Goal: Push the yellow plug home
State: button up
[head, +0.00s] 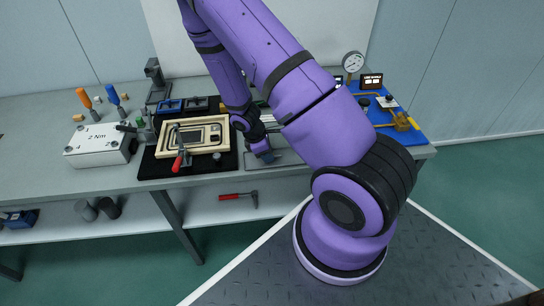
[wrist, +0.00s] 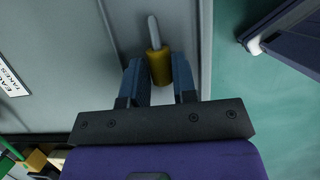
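The yellow plug (wrist: 159,66), a short cylinder with a thin grey pin pointing up the picture, shows in the wrist view between the two fingers of my gripper (wrist: 160,78). The fingers lie close along both its sides and appear shut on it. In the head view my gripper (head: 263,151) is low over the grey tray (head: 285,158) at the bench's front edge. The plug is hidden in the head view. Whether it touches the tray I cannot tell. A beige panel fixture (head: 222,129) sits on a black mat left of my gripper.
A red-handled clamp (head: 178,160) stands at the fixture's front left. A white 2 Nm box (head: 98,143) is farther left. A blue board (head: 415,134) with a gauge (head: 353,62) behind it is on the right. The bench's left side has free room.

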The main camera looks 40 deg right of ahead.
grip_shut()
jog(key=shift+r, duration=0.1)
jog(key=shift+r, duration=2.9)
